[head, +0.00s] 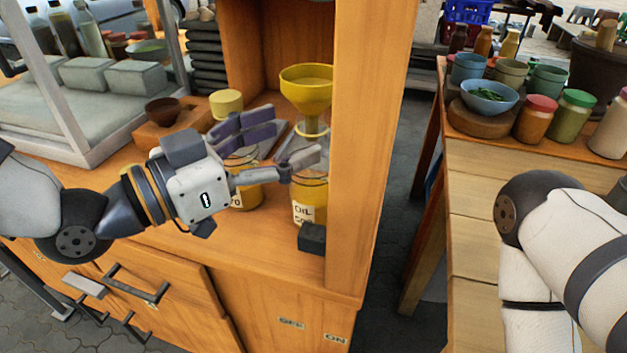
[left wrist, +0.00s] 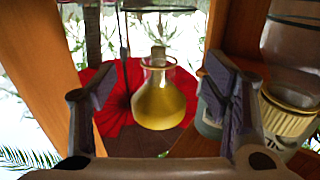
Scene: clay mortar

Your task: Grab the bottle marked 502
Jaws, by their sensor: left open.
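A yellow oil bottle (head: 309,205) stands on the wooden counter beside the cabinet post. Its white label reads "OIL" with a number starting "50"; the last digit is unclear. A second yellow bottle (head: 243,192) stands to its left, partly hidden by my gripper, its label mostly covered. My left gripper (head: 298,142) is open in front of these bottles, its fingers overlapping the upper part of the oil bottle. In the left wrist view a yellow round-bellied flask (left wrist: 160,103) shows between the spread fingers, apart from both. My right gripper is out of view.
A yellow funnel (head: 306,88) is above the oil bottle. A small dark block (head: 312,239) sits at the counter's front edge. The wooden post (head: 368,130) stands close on the right. A yellow cup (head: 226,103) and brown bowl (head: 162,110) are behind my gripper.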

